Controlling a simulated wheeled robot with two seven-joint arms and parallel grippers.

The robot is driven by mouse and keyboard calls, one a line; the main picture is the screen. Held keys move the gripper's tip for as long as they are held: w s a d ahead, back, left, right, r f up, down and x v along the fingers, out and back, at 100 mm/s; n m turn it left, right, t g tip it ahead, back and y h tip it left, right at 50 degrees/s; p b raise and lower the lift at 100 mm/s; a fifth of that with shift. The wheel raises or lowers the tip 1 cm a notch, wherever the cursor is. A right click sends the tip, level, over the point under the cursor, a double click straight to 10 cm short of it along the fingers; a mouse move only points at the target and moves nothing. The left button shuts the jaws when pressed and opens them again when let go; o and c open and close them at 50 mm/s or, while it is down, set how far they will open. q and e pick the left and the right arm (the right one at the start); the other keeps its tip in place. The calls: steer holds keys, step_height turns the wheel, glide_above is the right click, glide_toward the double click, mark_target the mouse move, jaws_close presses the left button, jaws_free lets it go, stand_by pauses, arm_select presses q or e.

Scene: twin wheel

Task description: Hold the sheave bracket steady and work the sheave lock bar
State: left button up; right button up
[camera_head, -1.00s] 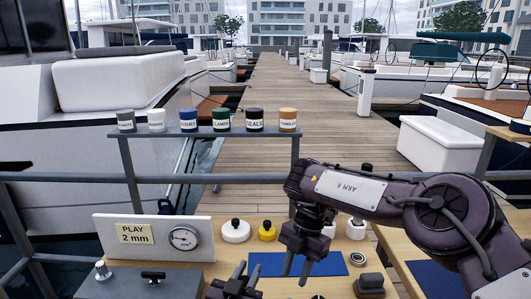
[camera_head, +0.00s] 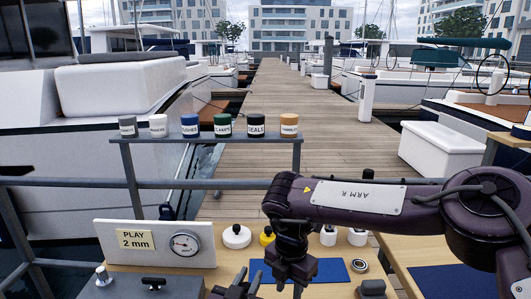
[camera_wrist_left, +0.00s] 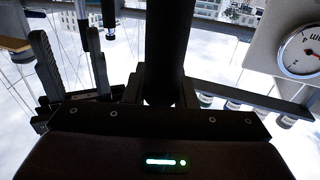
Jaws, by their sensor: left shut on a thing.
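My left gripper (camera_head: 247,281) shows at the bottom edge of the head view, partly cut off. In the left wrist view it is shut on a dark, post-like part (camera_wrist_left: 165,50) that rises between its fingers. Only part of that piece shows, and I cannot tell for sure that it is the sheave bracket. My right gripper (camera_head: 289,287) points down just right of the left one, its tips near the lower edge. In the left wrist view two spread dark fingers (camera_wrist_left: 68,65), apparently the right gripper's, stand apart and empty. I cannot make out the sheave lock bar.
A white panel (camera_head: 190,226) with a dial and a "PLAY 2 mm" label stands behind a grey box (camera_head: 185,285) with a black handle (camera_head: 153,282). Several labelled jars line a shelf (camera_head: 205,139). White and yellow knobs, a blue mat (camera_head: 328,270) and a ring (camera_head: 359,265) lie on the bench.

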steer(key=shift+f, duration=3.2)
jaws_close()
